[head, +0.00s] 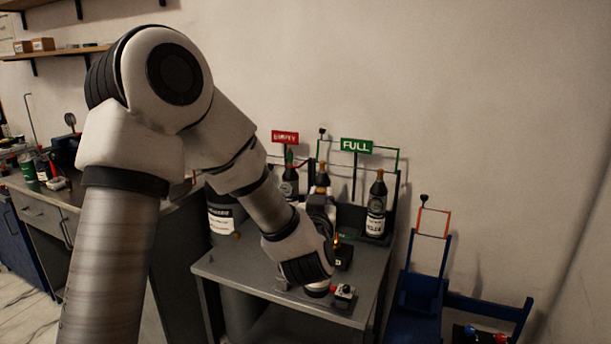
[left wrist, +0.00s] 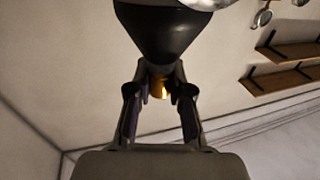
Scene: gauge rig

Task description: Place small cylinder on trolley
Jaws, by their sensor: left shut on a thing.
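In the left wrist view, my left gripper (left wrist: 160,100) is shut on the brass neck of a cylinder with a black, cone-shaped shoulder (left wrist: 155,35). In the head view, my left wrist covers most of the gripper (head: 334,240) and the held cylinder, over the grey bench. I cannot tell there how far the cylinder's base is from the bench top. The blue trolley (head: 418,292), with an orange upper frame, stands on the floor right of the bench. My right gripper is not in view.
A black cylinder (head: 376,205) stands by the green FULL sign (head: 356,146). Another (head: 289,186) stands below the red EMPTY sign (head: 285,137). A small device with a red part (head: 344,295) sits near the front edge of the grey bench (head: 230,268). A blue rack (head: 490,312) is at right.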

